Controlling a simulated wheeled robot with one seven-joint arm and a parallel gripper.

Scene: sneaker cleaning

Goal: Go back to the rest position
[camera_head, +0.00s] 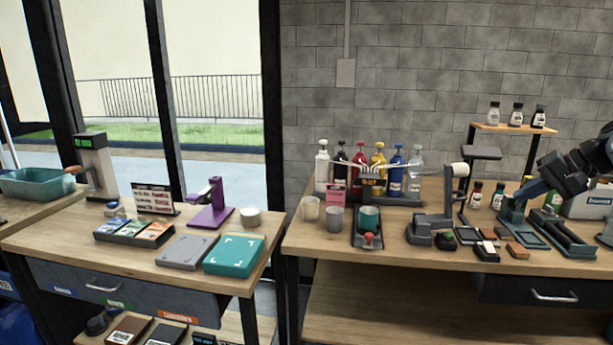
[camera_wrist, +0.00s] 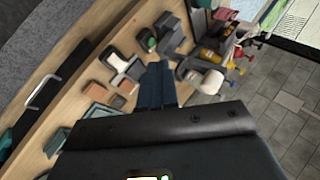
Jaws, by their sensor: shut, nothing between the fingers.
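My gripper shows in the wrist view (camera_wrist: 158,70) as two dark blue fingers pressed together, with nothing between them. In the head view my dark arm reaches in from the right edge, and my gripper (camera_head: 520,194) is over the right part of the right-hand workbench (camera_head: 400,258). In that view its tips overlap the teal holders behind, so their exact height above the bench is hard to tell. In the wrist view small pads and brushes (camera_wrist: 118,60) lie to the left of the fingers.
Several pump bottles (camera_head: 396,172) stand at the bench's back, with a grey stand (camera_head: 433,225) in front. Cups (camera_head: 334,218) and a tray (camera_head: 368,240) are at its left. A left-hand table (camera_head: 130,262) carries a teal box (camera_head: 234,255) and a purple press (camera_head: 211,208).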

